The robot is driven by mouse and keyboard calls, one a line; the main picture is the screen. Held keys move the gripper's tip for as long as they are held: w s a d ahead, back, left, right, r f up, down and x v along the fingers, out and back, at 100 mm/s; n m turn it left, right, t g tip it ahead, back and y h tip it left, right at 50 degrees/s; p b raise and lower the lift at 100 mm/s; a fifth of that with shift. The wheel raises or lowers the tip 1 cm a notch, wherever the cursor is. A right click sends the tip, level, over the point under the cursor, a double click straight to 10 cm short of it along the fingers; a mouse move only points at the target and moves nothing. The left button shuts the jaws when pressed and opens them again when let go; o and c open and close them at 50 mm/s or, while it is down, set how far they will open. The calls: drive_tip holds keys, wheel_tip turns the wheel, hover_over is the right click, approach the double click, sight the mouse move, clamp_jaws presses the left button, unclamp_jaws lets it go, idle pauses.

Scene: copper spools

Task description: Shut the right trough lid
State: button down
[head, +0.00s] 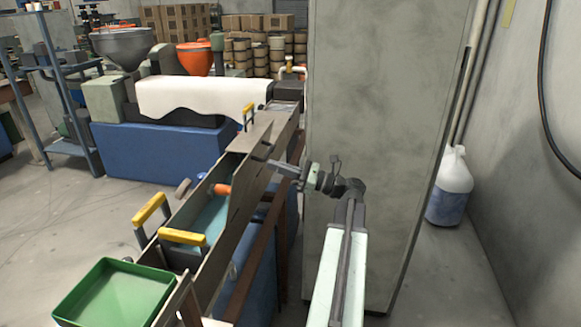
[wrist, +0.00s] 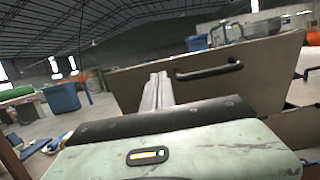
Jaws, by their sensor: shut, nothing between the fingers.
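The trough (head: 205,215) runs from the lower left toward the middle of the head view, with blue-green liquid visible inside. A grey-brown panel, seemingly the right lid (head: 238,203), stands raised along its right side. In the wrist view this panel (wrist: 125,82) fills the middle and carries a black bar handle (wrist: 208,70). My gripper (head: 274,164) is shut and empty, reaching in from the right at the panel's upper far part. In the wrist view my fingers (wrist: 157,90) lie together in front of the panel, left of the handle. I cannot tell whether they touch it.
Yellow handles (head: 183,237) stand over the trough's near end, beside a green tray (head: 118,298). A tall grey cabinet (head: 385,120) stands close behind my arm. A blue machine base (head: 155,150) lies beyond the trough. Floor is clear at the lower right.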

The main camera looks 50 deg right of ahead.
sight(249, 157)
drive_tip(key=p+x, duration=0.1)
drive_tip(key=x, duration=0.4)
drive_tip(key=shift+w+a, duration=0.15)
drive_tip(key=shift+w, duration=0.2)
